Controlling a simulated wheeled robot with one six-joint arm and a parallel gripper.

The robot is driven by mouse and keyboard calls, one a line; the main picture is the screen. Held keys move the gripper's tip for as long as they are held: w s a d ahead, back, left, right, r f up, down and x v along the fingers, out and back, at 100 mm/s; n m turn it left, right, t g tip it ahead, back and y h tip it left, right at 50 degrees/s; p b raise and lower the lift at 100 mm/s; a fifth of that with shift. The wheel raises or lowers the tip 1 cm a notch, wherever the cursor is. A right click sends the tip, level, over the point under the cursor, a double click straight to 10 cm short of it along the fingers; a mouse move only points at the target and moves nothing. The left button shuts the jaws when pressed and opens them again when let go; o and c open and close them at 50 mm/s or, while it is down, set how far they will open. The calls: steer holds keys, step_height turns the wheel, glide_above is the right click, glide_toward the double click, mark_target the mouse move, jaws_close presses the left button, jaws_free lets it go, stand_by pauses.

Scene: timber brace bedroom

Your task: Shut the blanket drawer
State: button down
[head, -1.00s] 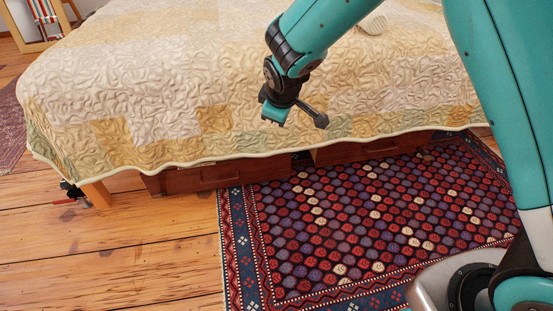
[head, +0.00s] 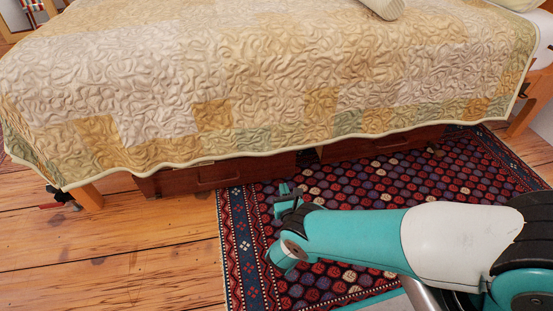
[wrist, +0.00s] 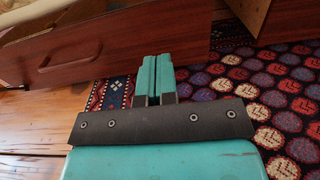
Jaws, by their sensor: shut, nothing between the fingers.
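Two reddish-brown drawers sit under the bed. In the head view the left drawer (head: 215,175) and the right drawer (head: 380,144) show below the quilt's hem. I cannot tell which is the blanket drawer. In the wrist view the left drawer's front (wrist: 120,45) has a slot-like handle, and its open top shows pale contents at upper left. The right drawer (wrist: 292,22) shows a pale side wall, so it also stands out somewhat. My gripper (head: 284,188) is low over the rug, before the left drawer's right end. Its fingers (wrist: 153,62) are shut and empty, apparently apart from the drawer.
The patterned rug (head: 400,180) lies in front of the drawers. Bare floorboards (head: 110,245) are open at left. A bed leg (head: 90,196) with a dark clamp-like fitting stands left of the left drawer. The quilt (head: 260,80) hangs over the drawers' tops.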

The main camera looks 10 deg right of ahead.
steer(key=b, duration=1.1)
glide_toward(276, 156)
steer(key=w, duration=0.6)
steer(key=shift+w+d+f, duration=0.1)
steer(key=shift+w+f, duration=0.05)
steer(key=shift+f, duration=0.05)
steer(key=shift+w+r+b, duration=0.15)
steer(key=shift+w+b, duration=0.2)
steer(key=shift+w, duration=0.25)
steer(key=shift+w, duration=0.1)
